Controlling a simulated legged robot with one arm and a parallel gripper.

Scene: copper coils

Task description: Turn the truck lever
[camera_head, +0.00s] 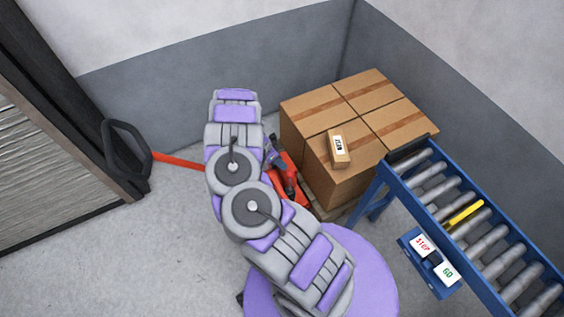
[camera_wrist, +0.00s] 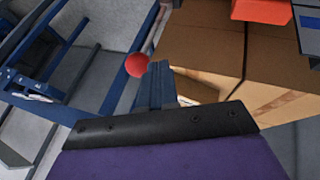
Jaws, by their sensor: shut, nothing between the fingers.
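The red truck (camera_head: 289,178) stands in front of the cardboard boxes in the head view, partly hidden by my arm. Its red shaft (camera_head: 178,161) runs left to a black loop handle (camera_head: 108,150). In the wrist view a red ball knob (camera_wrist: 135,64), which looks like the lever's end, is just left of my fingertips. A red block (camera_wrist: 262,10) of the truck shows at the top edge. My gripper (camera_wrist: 161,72) is shut and empty, its blue fingers together beside the knob. I cannot tell whether they touch it. In the head view the fingertips are not clear.
Cardboard boxes (camera_head: 370,108) sit on a pallet against the grey walls, with a small labelled box (camera_head: 339,148) on top. A blue roller conveyor (camera_head: 465,205) with STOP and GO buttons (camera_head: 432,259) is at the right. A shutter door (camera_head: 50,180) is at the left. Floor at lower left is clear.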

